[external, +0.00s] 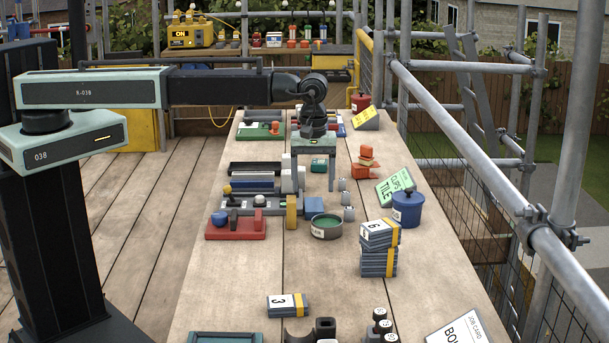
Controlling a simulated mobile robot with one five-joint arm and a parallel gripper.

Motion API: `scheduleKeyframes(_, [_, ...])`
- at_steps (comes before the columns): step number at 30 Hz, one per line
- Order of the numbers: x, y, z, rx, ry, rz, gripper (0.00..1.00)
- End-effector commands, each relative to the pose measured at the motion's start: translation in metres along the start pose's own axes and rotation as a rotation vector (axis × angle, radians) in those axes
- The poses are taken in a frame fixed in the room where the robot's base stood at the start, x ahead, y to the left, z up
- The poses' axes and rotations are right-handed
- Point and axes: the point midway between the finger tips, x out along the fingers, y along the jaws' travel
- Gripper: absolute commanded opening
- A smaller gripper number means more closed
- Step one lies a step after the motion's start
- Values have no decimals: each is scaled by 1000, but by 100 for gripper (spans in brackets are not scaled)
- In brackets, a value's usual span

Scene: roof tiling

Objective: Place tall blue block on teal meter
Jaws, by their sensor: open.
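A blue block (314,206) stands on the table just behind a round green tin (326,228), which hides its lower part. My gripper (313,189) points down above this block, with its two fingers apart and nothing seen between them. I cannot tell whether the fingertips reach down beside the block. No teal meter can be made out for sure. A teal-edged tray (225,334) is cut off by the bottom edge of the picture.
A red tray (236,229) and a yellow block (292,212) stand left of the tin. A blue lidded pot (407,208), stacked numbered tiles (378,262) and a green sign (395,187) stand to the right. Bare wood lies at the front left.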

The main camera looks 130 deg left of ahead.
Motion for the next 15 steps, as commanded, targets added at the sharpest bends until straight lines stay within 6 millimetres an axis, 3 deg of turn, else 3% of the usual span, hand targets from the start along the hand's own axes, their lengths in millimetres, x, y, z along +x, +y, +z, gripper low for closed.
scheduleKeyframes(3, [2, 1, -18, -24, -1, 0, 71])
scheduleKeyframes(7, [5, 1, -19, -23, 0, 0, 71])
scheduleKeyframes(12, [27, 1, -18, -22, 0, 0, 71])
scheduleKeyframes(15, [31, 1, -18, -22, 0, 0, 71])
